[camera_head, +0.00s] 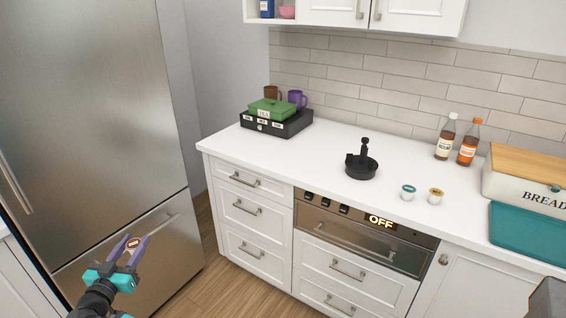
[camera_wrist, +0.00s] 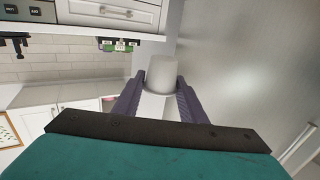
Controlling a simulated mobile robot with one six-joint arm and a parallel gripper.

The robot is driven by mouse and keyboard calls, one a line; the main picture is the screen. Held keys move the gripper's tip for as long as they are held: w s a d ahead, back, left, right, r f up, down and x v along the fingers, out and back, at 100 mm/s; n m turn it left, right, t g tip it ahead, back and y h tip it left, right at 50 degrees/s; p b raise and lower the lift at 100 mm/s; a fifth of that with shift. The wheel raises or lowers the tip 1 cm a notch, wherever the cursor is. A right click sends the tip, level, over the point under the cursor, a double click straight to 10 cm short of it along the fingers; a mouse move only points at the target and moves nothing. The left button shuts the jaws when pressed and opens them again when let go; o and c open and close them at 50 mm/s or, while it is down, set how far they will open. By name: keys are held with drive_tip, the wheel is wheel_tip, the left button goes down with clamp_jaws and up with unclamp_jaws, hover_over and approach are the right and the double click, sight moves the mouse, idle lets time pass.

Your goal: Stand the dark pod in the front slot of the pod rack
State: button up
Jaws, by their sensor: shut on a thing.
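My gripper (camera_head: 133,247) is at the lower left in the head view, in front of the fridge and away from the counter. It is shut on a small pod (camera_head: 133,243) with a dark brown top, the dark pod. In the wrist view the pod (camera_wrist: 161,73) shows as a pale grey cup between the two purple fingers (camera_wrist: 161,88). The black pod rack (camera_head: 361,170), a round base with a centre post, stands on the counter in the head view. I see no pod in it; its slots are too small to make out clearly.
A teal-lidded pod (camera_head: 408,192) and a gold-lidded pod (camera_head: 435,196) stand right of the rack. Two bottles (camera_head: 444,140), a bread box (camera_head: 520,188) and a teal mat (camera_head: 525,236) lie further right. A black box (camera_head: 276,127) is at the left. Counter around the rack is clear.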

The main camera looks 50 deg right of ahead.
drive_tip(key=s+d+r+m+g+h+p, duration=0.1)
drive_tip(key=s+d+r+m+g, duration=0.15)
drive_tip(key=d, duration=0.75)
drive_tip(key=s+d+r+m+g+h+p, duration=0.15)
drive_tip(key=s+d, duration=0.25)
drive_tip(key=d, duration=0.7)
drive_tip(key=s+d+r+m+g+p, duration=0.1)
drive_tip(key=s+d+g, duration=0.2)
drive_tip(key=d, duration=0.7)
drive_tip(key=s+d+r+m+g+p, duration=0.1)
drive_tip(key=s+d+r+m+g, duration=0.1)
drive_tip(key=s+d, duration=0.9)
drive_tip(key=s+d+r+m+g+p, duration=0.1)
drive_tip(key=s+d+r+m+g, duration=0.1)
drive_tip(key=s+d, duration=0.9)
drive_tip(key=s+r+g, duration=0.1)
drive_tip(key=g, duration=0.1)
drive_tip(key=shift+s+d+r+g, duration=0.25)
drive_tip(key=shift+d+r+g, duration=0.05)
drive_tip(key=shift+d+f, duration=0.1)
drive_tip(key=x, duration=1.3)
drive_tip(key=shift+b, duration=0.3)
